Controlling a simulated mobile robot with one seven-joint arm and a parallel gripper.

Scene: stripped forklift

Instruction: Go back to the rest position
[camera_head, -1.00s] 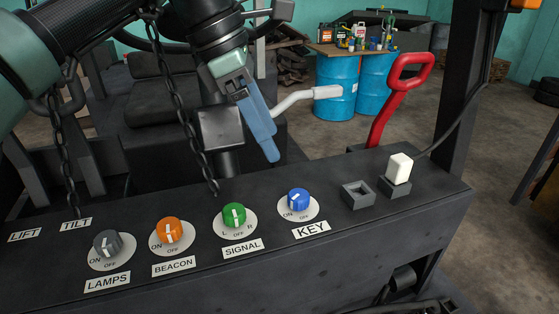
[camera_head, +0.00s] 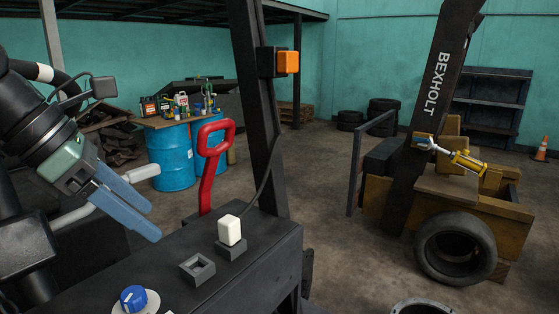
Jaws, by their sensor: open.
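My gripper (camera_head: 142,208) is at the left of the head view. Its two blue fingers are apart, with nothing between them. It hangs in the air to the left of the dark control panel (camera_head: 165,262). A blue knob (camera_head: 133,298) marked ON shows at the bottom of the panel. An empty square socket (camera_head: 197,268) sits on the panel, and beside it a white plug (camera_head: 230,230) with a black cable stands in a second socket.
A red loop handle (camera_head: 208,170) rises behind the panel, and a dark post (camera_head: 258,110) with an orange light stands beside it. Blue drums (camera_head: 170,158) carry cans and bottles. At right stands a stripped forklift part with a tyre (camera_head: 455,248). Floor between is clear.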

